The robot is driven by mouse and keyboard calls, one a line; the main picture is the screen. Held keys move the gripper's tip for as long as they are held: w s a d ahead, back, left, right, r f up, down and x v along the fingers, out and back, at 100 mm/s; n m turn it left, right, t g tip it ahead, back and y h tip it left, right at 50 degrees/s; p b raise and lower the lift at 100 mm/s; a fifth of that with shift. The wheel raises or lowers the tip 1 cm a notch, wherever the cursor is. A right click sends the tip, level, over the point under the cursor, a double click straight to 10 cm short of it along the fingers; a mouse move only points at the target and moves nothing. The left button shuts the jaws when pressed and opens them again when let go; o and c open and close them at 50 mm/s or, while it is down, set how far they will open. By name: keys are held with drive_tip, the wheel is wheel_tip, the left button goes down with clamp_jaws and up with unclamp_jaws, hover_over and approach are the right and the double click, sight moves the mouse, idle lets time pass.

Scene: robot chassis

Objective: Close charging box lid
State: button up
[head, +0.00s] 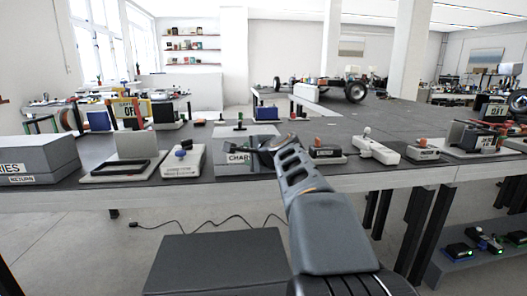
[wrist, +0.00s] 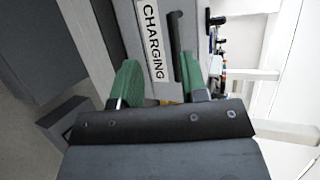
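The charging box (head: 230,171) is a grey box on the table, left of centre in the head view; its white label is partly covered by my gripper. In the wrist view the box (wrist: 127,27) shows a grey face with the label "CHARGING" (wrist: 152,42) and a dark bar-shaped handle (wrist: 179,50). My gripper (head: 243,147) is at the box's front, over the label. In the wrist view my gripper (wrist: 160,82) has its green fingers spread wide, with the box face beyond them. I cannot tell whether they touch it. The lid's angle is unclear.
A white switch box (head: 183,161) and a dark tray with an upright panel (head: 115,168) stand left of the box. A red-knobbed device (head: 325,152) and a white power strip (head: 376,150) stand right.

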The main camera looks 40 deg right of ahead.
drive_tip(key=p+v, duration=0.1)
drive_tip(key=v, duration=0.7)
drive_tip(key=shift+r, duration=0.1)
